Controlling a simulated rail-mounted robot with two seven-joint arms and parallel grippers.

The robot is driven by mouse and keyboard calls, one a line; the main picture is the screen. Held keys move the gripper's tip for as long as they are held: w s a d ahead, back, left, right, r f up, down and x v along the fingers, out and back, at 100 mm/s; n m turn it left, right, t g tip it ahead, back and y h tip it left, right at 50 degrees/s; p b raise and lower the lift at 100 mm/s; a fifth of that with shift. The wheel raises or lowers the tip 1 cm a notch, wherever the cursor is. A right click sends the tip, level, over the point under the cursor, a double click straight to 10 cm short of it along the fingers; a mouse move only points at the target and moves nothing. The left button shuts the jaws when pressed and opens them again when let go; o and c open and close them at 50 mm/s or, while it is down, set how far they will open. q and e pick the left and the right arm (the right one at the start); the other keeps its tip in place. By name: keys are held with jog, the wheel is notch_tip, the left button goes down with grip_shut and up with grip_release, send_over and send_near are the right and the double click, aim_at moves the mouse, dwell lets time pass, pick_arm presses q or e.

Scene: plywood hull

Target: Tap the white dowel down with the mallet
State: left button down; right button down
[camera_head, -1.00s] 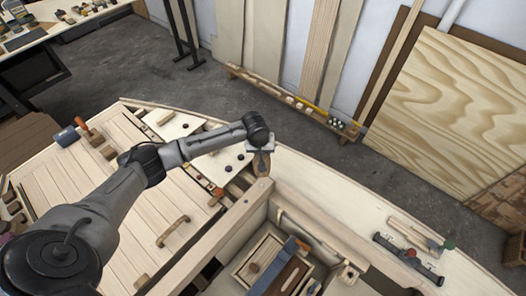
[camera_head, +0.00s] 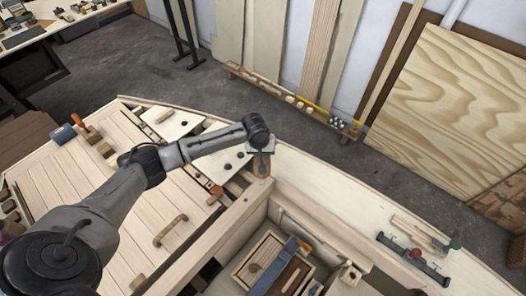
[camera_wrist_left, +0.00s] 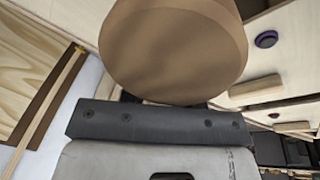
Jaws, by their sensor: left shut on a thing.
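My left gripper (camera_head: 260,148) is shut on the mallet and hangs over the pale deck near the hull's inner corner. The mallet's brown wooden head (camera_head: 261,165) shows just below the gripper. In the left wrist view the mallet head (camera_wrist_left: 175,50) is a large brown round shape beyond the dark gripper bar (camera_wrist_left: 160,122). Its handle is hidden by the gripper. I cannot make out the white dowel in either view, and I cannot tell whether the mallet touches anything. My right gripper is out of view.
A pale panel with dark round plugs (camera_head: 228,167) lies left of the mallet. An open toolbox (camera_head: 240,272) sits in the well below. A clamp (camera_head: 412,257) lies on the right side deck.

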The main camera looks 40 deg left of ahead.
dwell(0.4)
pick_arm(q)
notch_tip(320, 180, down, 4)
jog(key=shift+f+b, duration=0.25)
jog(key=shift+b, duration=0.3)
jog(key=shift+r+p, duration=0.2)
jog(key=shift+p, duration=0.1)
notch_tip(320, 180, up, 5)
jog(key=p, duration=0.6)
jog(key=shift+f, duration=0.3)
